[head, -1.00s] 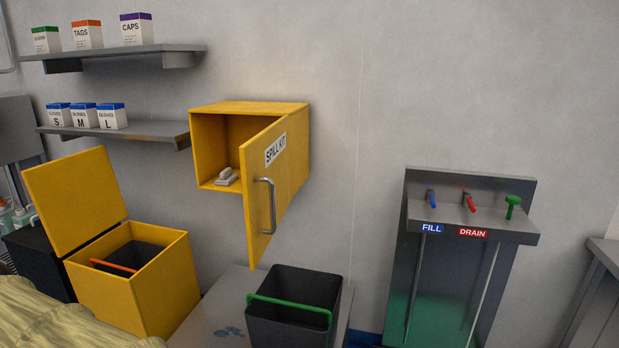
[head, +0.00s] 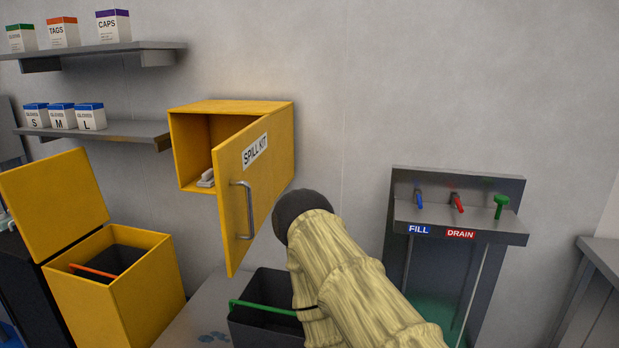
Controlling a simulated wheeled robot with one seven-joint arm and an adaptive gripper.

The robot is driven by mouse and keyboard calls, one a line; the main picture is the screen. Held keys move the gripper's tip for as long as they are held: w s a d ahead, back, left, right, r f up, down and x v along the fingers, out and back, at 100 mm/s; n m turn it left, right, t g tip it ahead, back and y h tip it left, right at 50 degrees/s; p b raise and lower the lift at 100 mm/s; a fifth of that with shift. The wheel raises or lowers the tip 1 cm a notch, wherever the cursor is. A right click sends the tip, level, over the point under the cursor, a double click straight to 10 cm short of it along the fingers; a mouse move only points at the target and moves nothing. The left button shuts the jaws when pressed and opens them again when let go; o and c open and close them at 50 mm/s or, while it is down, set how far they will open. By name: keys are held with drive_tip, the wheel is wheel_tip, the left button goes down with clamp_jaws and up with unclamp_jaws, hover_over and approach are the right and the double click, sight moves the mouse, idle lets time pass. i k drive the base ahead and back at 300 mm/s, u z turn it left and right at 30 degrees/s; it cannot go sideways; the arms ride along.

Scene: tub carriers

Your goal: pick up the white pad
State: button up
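The white pad (head: 206,178) lies on the floor of the yellow wall cabinet (head: 181,150), near its open front. The cabinet door (head: 262,185), labelled SPILL KIT, stands open and hides the right part of the inside. My arm, in a pale ribbed sleeve with a dark rounded end, reaches up from the lower right to just right of the door. My gripper's fingers do not show.
A dark tub (head: 262,328) with a green handle stands below the door. An open yellow bin (head: 120,290) stands at left. Shelves with small boxes (head: 90,116) hang left of the cabinet. A FILL and DRAIN station (head: 470,232) stands at right.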

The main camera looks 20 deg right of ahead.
sight(207, 181)
drive_tip(key=z, duration=0.35)
drive_tip(key=i, duration=1)
drive_tip(key=u, duration=0.05)
